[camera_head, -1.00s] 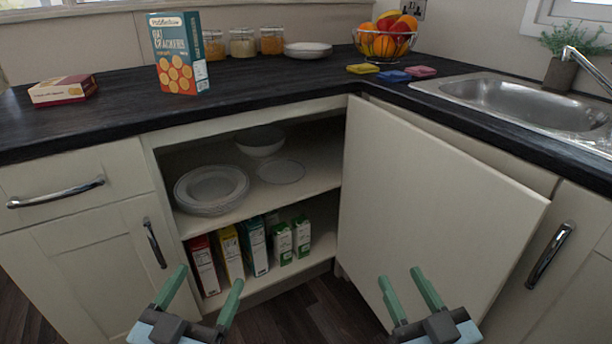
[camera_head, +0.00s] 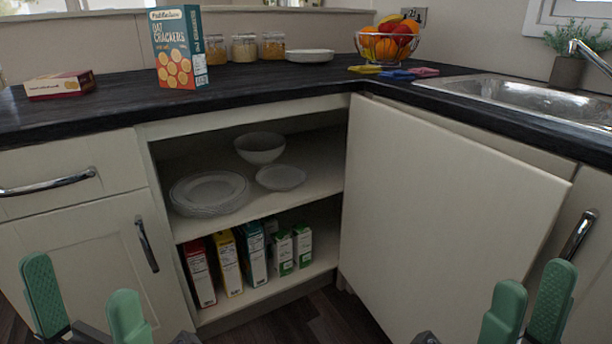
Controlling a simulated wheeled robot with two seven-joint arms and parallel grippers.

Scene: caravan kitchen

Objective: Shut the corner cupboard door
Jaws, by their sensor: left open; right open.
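The corner cupboard door (camera_head: 440,215) is a plain cream panel, standing wide open on the right, its hinge side at the inner corner. The open corner cupboard (camera_head: 330,190) shows plates (camera_head: 208,192) and bowls (camera_head: 260,148) on its upper shelf and several cartons (camera_head: 254,250) below. My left gripper (camera_head: 86,305) is open and empty at the lower left, in front of the left cupboard. My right gripper (camera_head: 527,310) is open and empty at the lower right, in front of the door's lower right part; whether it touches the door cannot be told.
The dark worktop (camera_head: 270,85) runs above, with a cracker box (camera_head: 180,50), a fruit bowl (camera_head: 388,42) and a sink (camera_head: 530,98). Handles stick out on the left drawer (camera_head: 48,186), left cupboard (camera_head: 146,245) and right cupboard (camera_head: 579,235). Dark floor (camera_head: 300,320) shows below the opening.

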